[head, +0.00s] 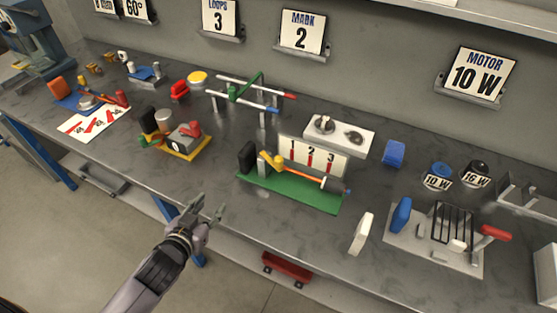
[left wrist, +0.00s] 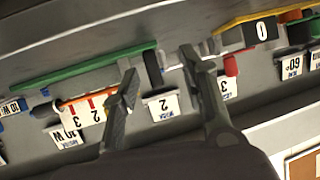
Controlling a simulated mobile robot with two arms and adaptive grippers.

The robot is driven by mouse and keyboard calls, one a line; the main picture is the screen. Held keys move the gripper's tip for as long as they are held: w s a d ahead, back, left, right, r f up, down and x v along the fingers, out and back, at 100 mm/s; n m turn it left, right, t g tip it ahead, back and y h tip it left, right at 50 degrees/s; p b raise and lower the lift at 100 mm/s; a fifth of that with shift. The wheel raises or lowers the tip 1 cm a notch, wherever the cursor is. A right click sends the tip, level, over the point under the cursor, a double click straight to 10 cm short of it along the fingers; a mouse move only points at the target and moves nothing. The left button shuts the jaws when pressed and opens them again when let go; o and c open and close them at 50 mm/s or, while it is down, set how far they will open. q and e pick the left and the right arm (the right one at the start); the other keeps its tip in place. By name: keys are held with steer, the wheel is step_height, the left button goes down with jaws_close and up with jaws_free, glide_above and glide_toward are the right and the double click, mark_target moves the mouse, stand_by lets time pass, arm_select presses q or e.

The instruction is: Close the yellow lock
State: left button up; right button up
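My left gripper (head: 210,206) is open and empty, in front of the bench edge, short of the fixtures. Its two spread fingers also show in the left wrist view (left wrist: 158,72), with nothing between them. A green-based fixture (head: 290,192) carries a yellow knob-like piece (head: 278,161) on an orange rod, a black block and a 1-2-3 panel (head: 312,157). To its left stands a yellow-based device (head: 187,150) with a red piece and a 0 mark. Which yellow part is the lock is not clear. My right gripper is not in view.
The grey bench (head: 225,180) has bare room along its front edge. A stand with green, red and blue handles (head: 247,90) is behind. A white upright piece (head: 361,234) and a caged plate with a red handle (head: 440,238) stand to the right.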

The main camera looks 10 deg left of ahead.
arm_select(q)
step_height(320, 180, up, 4)
steer(key=w+d+m+t+h, duration=0.1)
steer(key=w+m+t+h, duration=0.1)
steer(key=h, duration=0.1)
steer(key=m+g+h+p, duration=0.1)
steer(key=m+h+p, duration=0.25)
steer(key=h, duration=0.45)
glide_toward(278, 160)
steer(key=shift+m, duration=0.45)
steer(key=x, duration=0.7)
steer(key=f+x, duration=0.1)
steer(key=x, duration=0.2)
steer(key=shift+w, duration=0.45)
steer(key=shift+c, duration=0.4)
jaws_close()
